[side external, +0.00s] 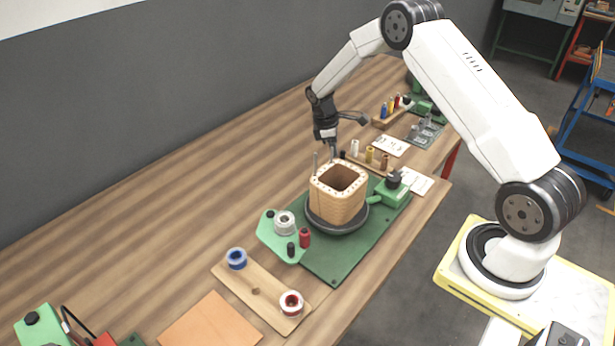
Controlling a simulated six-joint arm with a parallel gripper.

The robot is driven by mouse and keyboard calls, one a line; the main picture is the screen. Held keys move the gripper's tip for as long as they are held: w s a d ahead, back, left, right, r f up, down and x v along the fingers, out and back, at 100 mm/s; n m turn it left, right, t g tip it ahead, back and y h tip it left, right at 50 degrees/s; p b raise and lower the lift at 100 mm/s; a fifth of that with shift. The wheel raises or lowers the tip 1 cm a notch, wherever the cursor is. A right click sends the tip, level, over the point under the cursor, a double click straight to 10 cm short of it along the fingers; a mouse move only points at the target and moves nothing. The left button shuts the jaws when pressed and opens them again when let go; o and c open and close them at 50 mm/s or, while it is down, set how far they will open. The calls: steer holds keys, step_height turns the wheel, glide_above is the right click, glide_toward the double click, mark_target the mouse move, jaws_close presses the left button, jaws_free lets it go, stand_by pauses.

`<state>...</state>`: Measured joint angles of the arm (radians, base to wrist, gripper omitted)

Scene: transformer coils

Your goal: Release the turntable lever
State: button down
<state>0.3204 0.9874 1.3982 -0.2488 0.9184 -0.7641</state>
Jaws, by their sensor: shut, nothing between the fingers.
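The black round turntable (322,224) sits on a green base plate (333,262) and carries a square, hollow wooden coil former (338,200). My gripper (333,154) points down just behind the former's far edge, with its fingers together and nothing seen between them. A green block with a black knob (393,181) sits at the turntable's right. I cannot tell for sure which part is the lever, or whether my fingertips touch anything.
A green side plate (270,240) holds a metal ring (285,223), a red post (304,238) and black knobs. A wooden board (262,303) holds blue and red spools in front. Small racks and white cards (390,146) stand behind.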

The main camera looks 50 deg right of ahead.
steer(key=shift+s+d+m, duration=0.25)
steer(key=shift+d+m, duration=0.15)
steer(key=shift+m, duration=0.5)
steer(key=m, duration=0.1)
steer(key=s+d+m+y, duration=0.1)
steer(key=m, duration=0.1)
steer(key=shift+s+g, duration=0.1)
steer(key=shift+g, duration=0.2)
steer(key=m, duration=0.1)
steer(key=s+m, duration=0.1)
steer(key=shift+d+m+y, duration=0.3)
steer(key=shift+y, duration=0.1)
steer(key=shift+s+d+m+y, duration=0.15)
steer(key=shift+s+m, duration=0.25)
steer(key=shift+m, duration=0.4)
steer(key=shift+s+m+y, duration=0.15)
steer(key=shift+s+m, duration=0.2)
steer(key=shift+m, duration=0.45)
steer(key=shift+w, duration=0.15)
steer(key=shift+w+d, duration=0.25)
steer(key=shift+w, duration=0.6)
steer(key=shift+w+d, duration=0.25)
steer(key=shift+w, duration=0.55)
steer(key=v, duration=1)
steer(key=shift+w, duration=0.1)
